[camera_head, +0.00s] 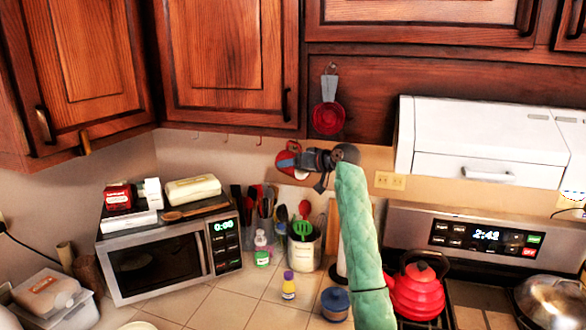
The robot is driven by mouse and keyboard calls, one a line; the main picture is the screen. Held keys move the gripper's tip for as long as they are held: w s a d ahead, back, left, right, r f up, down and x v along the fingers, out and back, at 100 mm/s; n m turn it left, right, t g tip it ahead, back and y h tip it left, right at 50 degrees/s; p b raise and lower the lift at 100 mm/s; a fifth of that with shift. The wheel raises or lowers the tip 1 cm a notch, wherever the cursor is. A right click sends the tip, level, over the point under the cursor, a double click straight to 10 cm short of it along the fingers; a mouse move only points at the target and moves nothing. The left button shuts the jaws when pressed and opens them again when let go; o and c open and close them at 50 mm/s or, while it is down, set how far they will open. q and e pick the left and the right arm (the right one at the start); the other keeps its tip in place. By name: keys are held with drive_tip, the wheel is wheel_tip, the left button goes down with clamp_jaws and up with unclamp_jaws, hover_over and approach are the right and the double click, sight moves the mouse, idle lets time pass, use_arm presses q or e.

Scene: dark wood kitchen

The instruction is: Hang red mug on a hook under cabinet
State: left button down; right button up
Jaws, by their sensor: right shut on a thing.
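The red mug (286,159) is in the middle of the head view, just below the bottom edge of the wooden cabinet (228,60). My right gripper (303,159) is shut on the mug from its right side, with the green-sleeved arm reaching up from below. The mug is partly hidden by the gripper, and I cannot tell whether it touches a hook. Small hooks (228,137) show in a row under the cabinet, to the left of the mug. My left gripper is not in view.
A microwave (160,262) with boxes on top stands at the left. Utensil holders (304,250) and small bottles stand on the tiled counter below. A red scoop (328,118) hangs on the wood panel. A white range hood (480,140) and a red kettle (418,288) are at the right.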

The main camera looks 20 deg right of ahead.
drive_tip(key=shift+w+d, duration=0.15)
drive_tip(key=shift+w, duration=0.05)
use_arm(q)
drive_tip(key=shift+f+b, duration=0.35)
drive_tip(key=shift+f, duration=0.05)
use_arm(e)
drive_tip(key=shift+w+d+f, duration=0.4)
drive_tip(key=shift+w+f, duration=0.1)
drive_tip(key=shift+f, duration=0.05)
drive_tip(key=o, duration=1.3)
drive_tip(key=shift+c, duration=0.2)
drive_tip(key=shift+f, duration=0.1)
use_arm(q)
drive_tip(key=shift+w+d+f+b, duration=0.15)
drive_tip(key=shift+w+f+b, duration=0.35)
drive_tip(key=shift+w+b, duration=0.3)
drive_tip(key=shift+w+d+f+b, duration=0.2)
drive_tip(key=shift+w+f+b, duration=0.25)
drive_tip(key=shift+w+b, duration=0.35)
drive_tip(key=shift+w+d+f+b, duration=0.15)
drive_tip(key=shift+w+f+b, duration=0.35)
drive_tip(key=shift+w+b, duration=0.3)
use_arm(e)
drive_tip(key=v, duration=0.7)
drive_tip(key=shift+s+d, duration=0.15)
drive_tip(key=shift+s, duration=0.2)
